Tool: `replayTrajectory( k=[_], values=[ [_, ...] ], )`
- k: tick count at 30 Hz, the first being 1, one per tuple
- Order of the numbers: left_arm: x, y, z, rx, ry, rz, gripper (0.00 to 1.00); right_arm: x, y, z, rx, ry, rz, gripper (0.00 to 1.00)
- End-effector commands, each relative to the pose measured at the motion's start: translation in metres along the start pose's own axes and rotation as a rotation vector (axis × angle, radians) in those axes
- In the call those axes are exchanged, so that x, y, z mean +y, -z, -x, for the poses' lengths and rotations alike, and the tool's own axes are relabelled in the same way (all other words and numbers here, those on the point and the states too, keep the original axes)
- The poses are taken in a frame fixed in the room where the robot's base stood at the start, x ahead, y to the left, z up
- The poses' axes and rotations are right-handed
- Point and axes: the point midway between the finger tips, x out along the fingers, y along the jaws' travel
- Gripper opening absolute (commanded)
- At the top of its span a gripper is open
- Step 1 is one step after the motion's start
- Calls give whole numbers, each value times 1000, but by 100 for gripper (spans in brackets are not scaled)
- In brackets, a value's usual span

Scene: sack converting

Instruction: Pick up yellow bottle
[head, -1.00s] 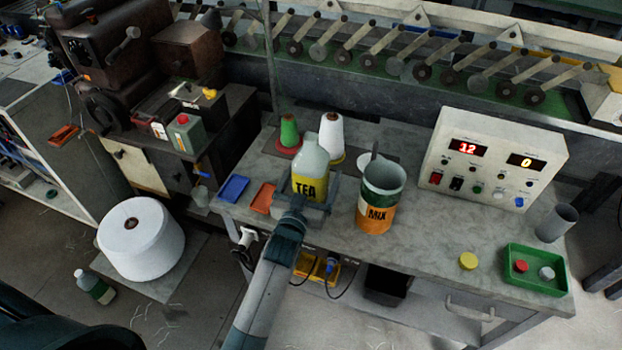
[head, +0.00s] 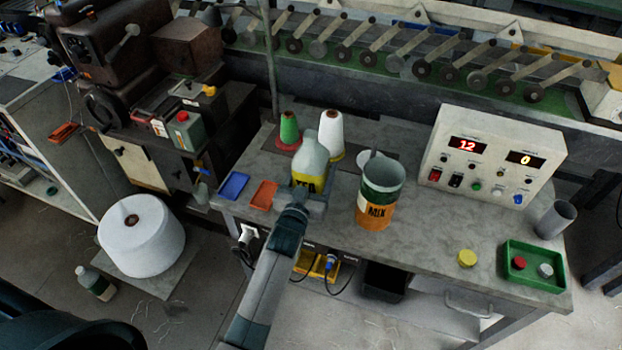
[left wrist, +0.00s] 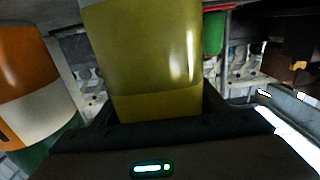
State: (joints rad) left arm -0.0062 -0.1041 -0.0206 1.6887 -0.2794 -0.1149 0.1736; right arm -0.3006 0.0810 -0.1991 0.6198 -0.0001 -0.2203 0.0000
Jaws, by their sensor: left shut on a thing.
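The yellow bottle (head: 311,160) has a pale upper part and a yellow label with black lettering, partly hidden by my gripper. It is at the front of the grey bench, left of the MIX jug (head: 379,195). My left gripper (head: 308,193) is shut on its lower part from the front. In the left wrist view the bottle (left wrist: 150,55) fills the middle between the fingers. Its base is hidden, so I cannot tell whether it touches the bench. My right gripper is not in view.
A blue tray (head: 234,186) and a red tray (head: 262,195) lie left of the bottle. A green cone (head: 289,130) and a white cone (head: 331,132) stand close behind it. A control box (head: 493,158) and green tray (head: 535,285) are on the right.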

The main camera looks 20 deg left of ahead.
Motion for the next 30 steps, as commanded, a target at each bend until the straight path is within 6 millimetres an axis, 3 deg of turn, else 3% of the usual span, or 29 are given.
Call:
replayTrajectory(
  k=[17, 30],
  values=[
    [0, 8, 0, 2, 0, 0, 40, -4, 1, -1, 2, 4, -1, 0],
    [0, 36, -1, 4, 0, 0, 40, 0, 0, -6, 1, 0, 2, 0]
  ],
)
